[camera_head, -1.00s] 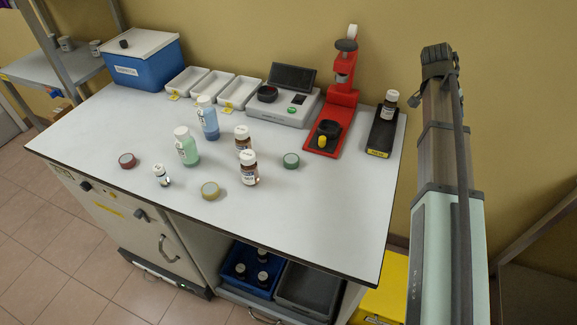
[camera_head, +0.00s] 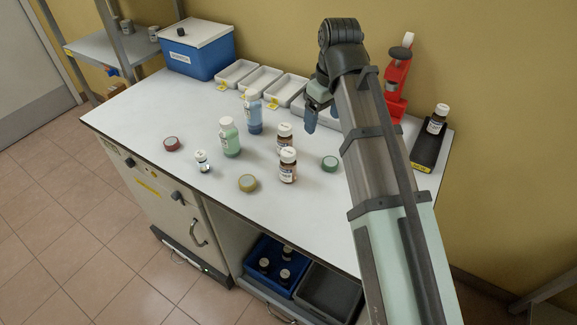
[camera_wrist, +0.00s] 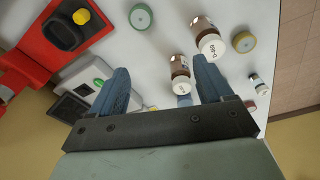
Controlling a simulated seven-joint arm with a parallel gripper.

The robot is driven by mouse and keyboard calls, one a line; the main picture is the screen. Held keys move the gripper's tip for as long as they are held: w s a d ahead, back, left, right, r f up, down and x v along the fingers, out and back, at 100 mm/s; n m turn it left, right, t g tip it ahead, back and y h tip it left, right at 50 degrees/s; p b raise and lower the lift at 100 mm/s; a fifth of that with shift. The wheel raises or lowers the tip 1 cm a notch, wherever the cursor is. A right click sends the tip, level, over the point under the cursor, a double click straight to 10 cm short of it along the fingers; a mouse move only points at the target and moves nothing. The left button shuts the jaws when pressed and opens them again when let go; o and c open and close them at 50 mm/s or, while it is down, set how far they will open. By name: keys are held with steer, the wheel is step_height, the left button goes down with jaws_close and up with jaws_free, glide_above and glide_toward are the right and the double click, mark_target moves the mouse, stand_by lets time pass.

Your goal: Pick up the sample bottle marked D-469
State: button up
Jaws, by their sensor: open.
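Two brown bottles with white caps stand mid-table: a front one (camera_head: 288,172) and one just behind it (camera_head: 285,143). In the wrist view the front one (camera_wrist: 203,26) shows a marked cap, whose small writing I cannot read surely. The rear one (camera_wrist: 180,67) shows between and beyond my fingers. I cannot tell which bottle is D-469. My gripper (camera_head: 310,120) is open and empty above the table, to the right of the brown bottles in the head view. Its two blue fingers (camera_wrist: 160,70) are spread apart in the wrist view.
Near the bottles stand a green bottle (camera_head: 229,140), a blue bottle (camera_head: 254,118) and a small clear bottle (camera_head: 202,164). Red (camera_head: 172,144), yellow (camera_head: 248,183) and green (camera_head: 330,164) round pieces lie around. Another brown bottle (camera_head: 437,120) stands on a black stand (camera_head: 427,152).

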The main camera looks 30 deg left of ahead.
mark_target(287, 160)
steer(key=s+a+n+g, duration=0.1)
steer(key=s+a+n, duration=0.3)
steer(key=s, duration=0.2)
steer(key=f, duration=0.7)
steer(key=shift+s+a+f, duration=0.1)
steer(key=shift+a+f, duration=0.15)
steer(key=shift+a, duration=0.15)
steer(key=shift+s+a+f, duration=0.1)
steer(key=shift+a+f, duration=0.1)
steer(key=shift+f, duration=0.65)
steer(key=shift+a+f, duration=0.25)
steer(key=shift+f, duration=0.6)
steer(key=shift+s+a+f, duration=0.1)
steer(key=shift+a+f, duration=0.1)
steer(key=shift+f, duration=0.65)
steer(key=shift+c, duration=0.2)
steer(key=c, duration=1.1)
